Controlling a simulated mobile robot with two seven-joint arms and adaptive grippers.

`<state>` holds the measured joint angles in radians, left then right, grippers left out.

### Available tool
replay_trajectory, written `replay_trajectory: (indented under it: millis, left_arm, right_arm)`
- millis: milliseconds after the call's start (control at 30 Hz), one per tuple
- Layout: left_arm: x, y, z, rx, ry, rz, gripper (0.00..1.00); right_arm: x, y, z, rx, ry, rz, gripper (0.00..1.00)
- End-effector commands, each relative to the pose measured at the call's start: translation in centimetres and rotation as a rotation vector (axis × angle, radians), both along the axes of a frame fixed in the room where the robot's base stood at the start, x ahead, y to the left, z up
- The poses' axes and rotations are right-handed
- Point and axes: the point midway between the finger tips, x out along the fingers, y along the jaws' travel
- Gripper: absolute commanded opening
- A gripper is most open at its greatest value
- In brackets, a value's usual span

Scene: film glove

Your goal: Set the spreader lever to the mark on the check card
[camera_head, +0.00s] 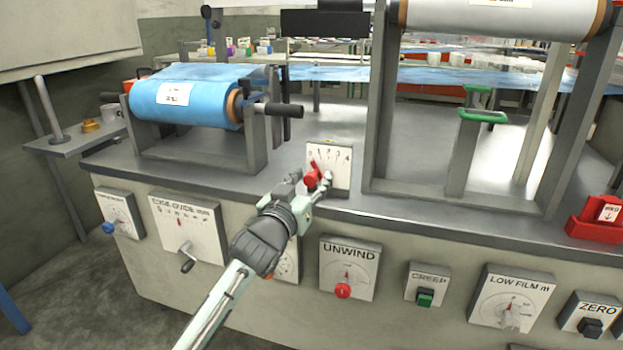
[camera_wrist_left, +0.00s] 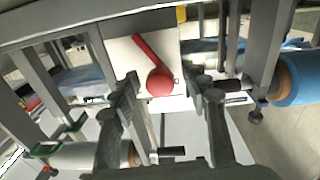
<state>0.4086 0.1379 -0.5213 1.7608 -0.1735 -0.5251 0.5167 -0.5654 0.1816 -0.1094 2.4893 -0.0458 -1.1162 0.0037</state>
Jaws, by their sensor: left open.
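The spreader lever (camera_head: 314,175) is a red arm with a round knob, in front of a small white scale plate (camera_head: 341,177) with numbered marks on the bench's front edge. Its upper end leans towards the low-number side at the left. My left gripper (camera_head: 313,188) is open at the lever, with a finger on either side of the knob. The wrist view shows the red lever (camera_wrist_left: 155,68) ahead, its knob between my spread fingertips (camera_wrist_left: 170,88); contact cannot be told. A white card (camera_head: 175,94) lies on the blue roll; its print is unreadable, and I cannot tell whether it is the check card.
The blue film roll (camera_head: 190,107) stands in a grey frame left of the lever, its dark shaft end jutting right. A grey upright (camera_head: 381,110) stands close at right. Dial panels, including UNWIND (camera_head: 348,268), line the bench front below. A red block (camera_head: 597,218) sits far right.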

Motion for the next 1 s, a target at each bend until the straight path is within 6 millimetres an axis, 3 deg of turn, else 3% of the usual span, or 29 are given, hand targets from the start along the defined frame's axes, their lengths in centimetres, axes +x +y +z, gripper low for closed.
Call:
replay_trajectory:
  millis: [367,733,1000]
  left_arm:
    - [0.75,-0.25,0.01,0.001,0.0,0.0,0.46]
    - [0.73,-0.25,0.0,0.0,0.0,0.0,0.0]
    - [0.7,-0.29,0.1,0.012,-0.003,0.0,0.0]
  right_arm:
    - [0.18,0.24,0.14,0.005,-0.011,0.004,0.4]
    - [0.18,0.23,0.14,0.005,-0.011,0.004,0.4]
    - [-0.1,-0.08,0.08,-0.002,0.008,-0.002,0.4]
